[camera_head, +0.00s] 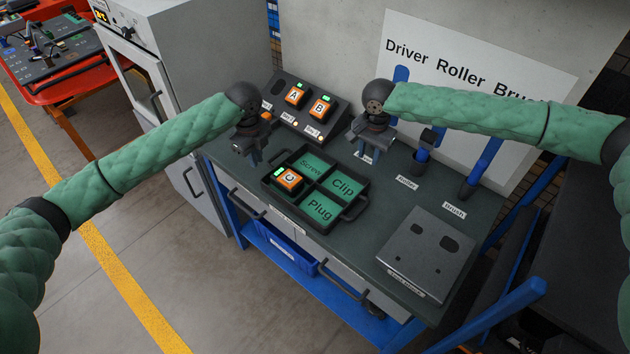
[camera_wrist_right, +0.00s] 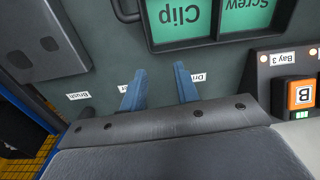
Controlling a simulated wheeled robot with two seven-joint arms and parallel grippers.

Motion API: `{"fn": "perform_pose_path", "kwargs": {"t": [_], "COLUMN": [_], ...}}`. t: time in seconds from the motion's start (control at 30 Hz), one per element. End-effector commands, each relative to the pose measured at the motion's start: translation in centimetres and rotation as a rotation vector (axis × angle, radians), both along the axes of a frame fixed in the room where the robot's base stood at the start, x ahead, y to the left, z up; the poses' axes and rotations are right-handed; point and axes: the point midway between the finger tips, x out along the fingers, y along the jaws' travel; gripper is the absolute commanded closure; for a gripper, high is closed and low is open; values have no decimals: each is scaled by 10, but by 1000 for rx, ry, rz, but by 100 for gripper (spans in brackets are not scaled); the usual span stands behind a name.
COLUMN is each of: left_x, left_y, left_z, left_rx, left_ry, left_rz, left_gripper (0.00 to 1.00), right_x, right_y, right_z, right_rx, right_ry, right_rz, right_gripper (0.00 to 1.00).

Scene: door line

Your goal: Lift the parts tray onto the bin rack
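The parts tray (camera_head: 335,227) is black, with green compartments labelled Screw, Clip and Plug and an orange block marked C (camera_head: 288,179) in another. It lies flat on the bench (camera_head: 375,240), and its edge shows in the right wrist view (camera_wrist_right: 209,43). A handle (camera_head: 355,209) stands out at its right end. My left gripper (camera_head: 254,158) is above the bench at the tray's back left, fingers down and apart. My right gripper (camera_head: 369,154) is open and empty behind the tray; its blue fingers (camera_wrist_right: 160,88) show apart. No thing is clearly marked as the bin rack.
A sloped dock (camera_head: 338,123) with orange blocks A and B stands at the back. A grey box (camera_head: 427,255) and upright blue tools (camera_head: 483,165) are on the right. A blue bin (camera_head: 281,250) is under the bench. A grey cabinet (camera_head: 150,80) stands left.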

Motion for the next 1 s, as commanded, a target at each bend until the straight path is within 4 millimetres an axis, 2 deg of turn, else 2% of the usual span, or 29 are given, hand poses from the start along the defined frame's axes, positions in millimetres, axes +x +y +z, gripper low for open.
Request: {"fn": "perform_pose_path", "kwargs": {"t": [0.1, 0.2, 0.63, 0.77, 1.0], "left_x": [-6, -9, -9, -10, -10], "left_y": [-7, -10, -10, -10, -10], "left_z": [1, 1, -4, -17, -53], "left_rx": [3, 4, 5, 6, 5], "left_ry": [-6, -9, -8, -6, -7], "left_rz": [-81, -114, -119, -117, -117], "left_gripper": [89, 89, 89, 89, 89], "right_x": [-13, -17, -18, -18, -18], "right_y": [-7, -10, -10, -10, -10], "right_z": [-3, -4, -9, -22, -59], "right_rx": [-4, -6, -7, -6, -8], "right_ry": [20, 27, 29, 30, 30], "right_rz": [-43, -60, -63, -63, -62], "right_gripper": [69, 69, 69, 69, 69]}}
